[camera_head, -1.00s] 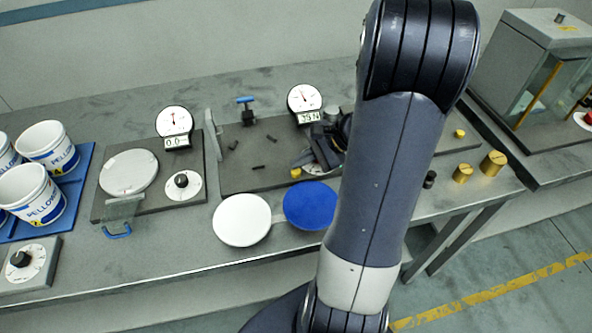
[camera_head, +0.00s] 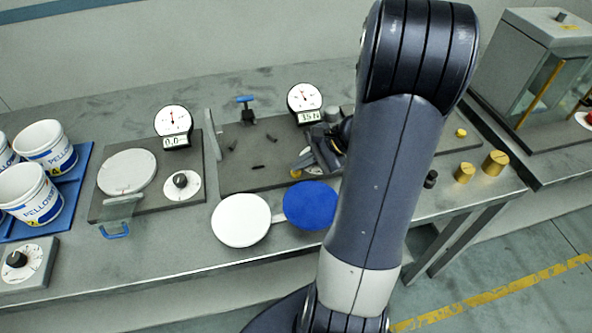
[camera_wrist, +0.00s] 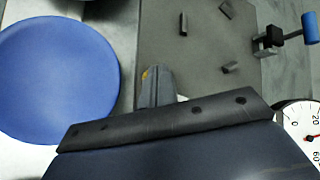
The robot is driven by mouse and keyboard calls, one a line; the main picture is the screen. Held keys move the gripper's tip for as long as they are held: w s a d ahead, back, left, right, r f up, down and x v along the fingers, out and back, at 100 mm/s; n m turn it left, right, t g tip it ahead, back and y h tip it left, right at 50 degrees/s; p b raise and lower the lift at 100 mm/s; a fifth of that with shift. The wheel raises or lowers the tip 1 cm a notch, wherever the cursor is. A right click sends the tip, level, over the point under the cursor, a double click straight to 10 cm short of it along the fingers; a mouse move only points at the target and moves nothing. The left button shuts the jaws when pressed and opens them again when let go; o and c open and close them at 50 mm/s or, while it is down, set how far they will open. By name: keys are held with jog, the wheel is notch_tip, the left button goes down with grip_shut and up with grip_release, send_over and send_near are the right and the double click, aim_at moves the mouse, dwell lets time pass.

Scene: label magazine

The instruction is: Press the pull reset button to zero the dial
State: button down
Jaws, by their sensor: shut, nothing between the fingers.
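The dial gauge (camera_head: 305,97) with a white face, red needle and small readout reading about 35 N stands at the back of the dark plate. Part of a dial face also shows at the right of the wrist view (camera_wrist: 303,127). A small yellow button (camera_head: 295,173) sits at the plate's front edge; its label is not readable. In the wrist view only a sliver of yellow (camera_wrist: 145,75) shows beside my fingertips. My gripper (camera_head: 305,160) is shut and empty, pointing down close by the button. Whether it touches the button cannot be told.
A blue disc (camera_head: 310,205) and a white disc (camera_head: 241,220) lie in front of the plate. A blue-handled clamp (camera_head: 246,108) stands behind. A second dial gauge (camera_head: 173,126) is at left. Brass weights (camera_head: 495,163) stand at right.

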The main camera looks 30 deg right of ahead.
aim_at(301, 171)
jog(key=shift+f, duration=0.3)
jog(key=shift+r, duration=0.15)
dwell(0.3)
jog(key=shift+r+p, duration=0.55)
jog(key=shift+r, duration=0.3)
jog(key=shift+r, duration=0.1)
notch_tip(301, 171, up, 5)
jog(key=p, duration=0.4)
dwell(0.3)
